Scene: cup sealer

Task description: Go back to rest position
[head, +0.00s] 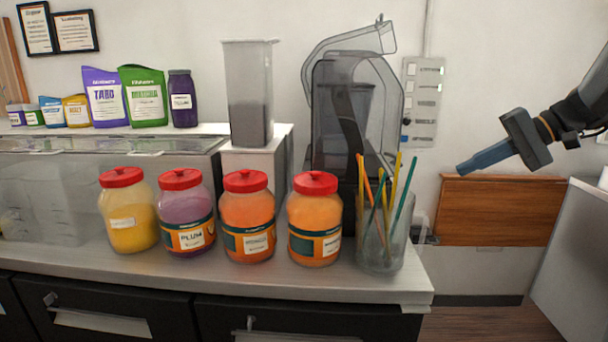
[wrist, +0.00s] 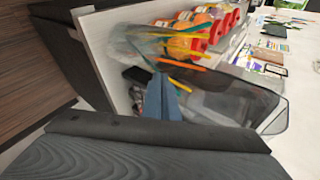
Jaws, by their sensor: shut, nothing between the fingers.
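My gripper (head: 464,168) is at the right of the head view. Its blue-grey fingers are shut together with nothing between them, and they point left and slightly down. It hangs in the air to the right of the counter, apart from everything. In the wrist view the fingers (wrist: 162,98) show in the middle, in front of the counter end. The glass of straws (head: 382,235) stands at the counter's right end, left of and below my gripper; it also shows in the wrist view (wrist: 140,42).
Several red-lidded jars (head: 248,215) stand along the counter (head: 330,282). Behind them is a dark transparent machine (head: 345,110), with a grey container (head: 248,95) to its left. A wooden panel (head: 495,210) is below my gripper. The space around my gripper looks free.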

